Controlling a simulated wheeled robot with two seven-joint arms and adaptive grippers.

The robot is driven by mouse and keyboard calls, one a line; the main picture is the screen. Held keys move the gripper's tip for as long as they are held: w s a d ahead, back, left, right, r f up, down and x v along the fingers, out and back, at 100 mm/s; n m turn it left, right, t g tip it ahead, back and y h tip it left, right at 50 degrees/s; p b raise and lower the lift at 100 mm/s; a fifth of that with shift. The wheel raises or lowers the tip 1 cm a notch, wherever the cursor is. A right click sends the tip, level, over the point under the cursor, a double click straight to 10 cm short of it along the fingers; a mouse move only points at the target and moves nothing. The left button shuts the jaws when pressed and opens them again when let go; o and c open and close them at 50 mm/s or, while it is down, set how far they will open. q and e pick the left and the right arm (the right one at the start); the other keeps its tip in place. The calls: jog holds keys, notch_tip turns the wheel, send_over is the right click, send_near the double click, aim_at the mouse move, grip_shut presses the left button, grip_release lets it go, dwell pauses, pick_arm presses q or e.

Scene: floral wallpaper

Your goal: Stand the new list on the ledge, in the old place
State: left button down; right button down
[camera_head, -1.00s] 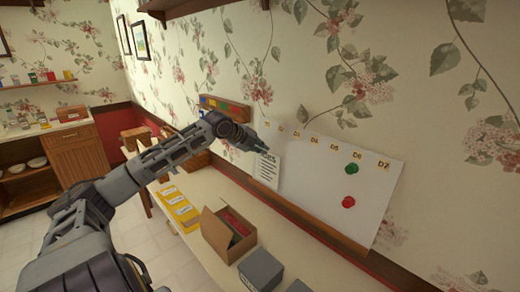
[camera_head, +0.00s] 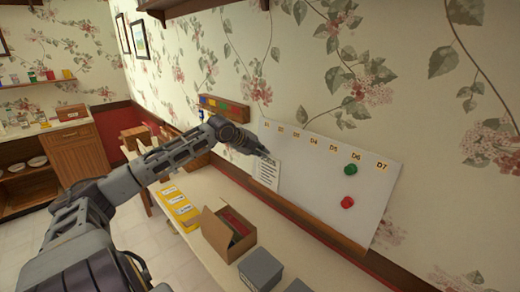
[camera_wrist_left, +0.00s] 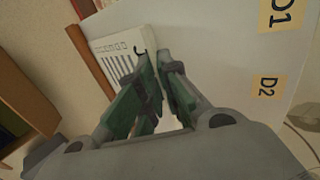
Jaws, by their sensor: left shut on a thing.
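My left gripper (camera_head: 267,157) is shut on the new list (camera_head: 266,175), a white sheet with dark printed lines. It holds the list by its upper part, in front of the lower left of the white board (camera_head: 310,185). The wooden ledge (camera_head: 322,229) runs along the board's bottom edge. In the left wrist view the list (camera_wrist_left: 112,50) shows behind the gripper fingers (camera_wrist_left: 157,60), close to the brown ledge (camera_wrist_left: 88,62). I cannot tell whether its lower edge touches the ledge. My right gripper is not in view.
A green magnet (camera_head: 351,169) and a red magnet (camera_head: 347,202) are on the board, below labels along its top. A wooden rack (camera_head: 225,110) hangs left of the board.

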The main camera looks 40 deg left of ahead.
pick_arm(q)
jog(key=shift+w+f, duration=0.1)
jog(key=shift+f, duration=0.3)
jog(key=c, duration=1.5)
grip_release()
jog(key=shift+c, duration=0.2)
jog(key=shift+s+r, duration=0.1)
jog(key=shift+s, duration=0.15)
jog(key=v, duration=1.1)
jog(key=shift+r, duration=0.2)
jog(key=shift+s, duration=0.1)
jog(key=shift+s, duration=0.1)
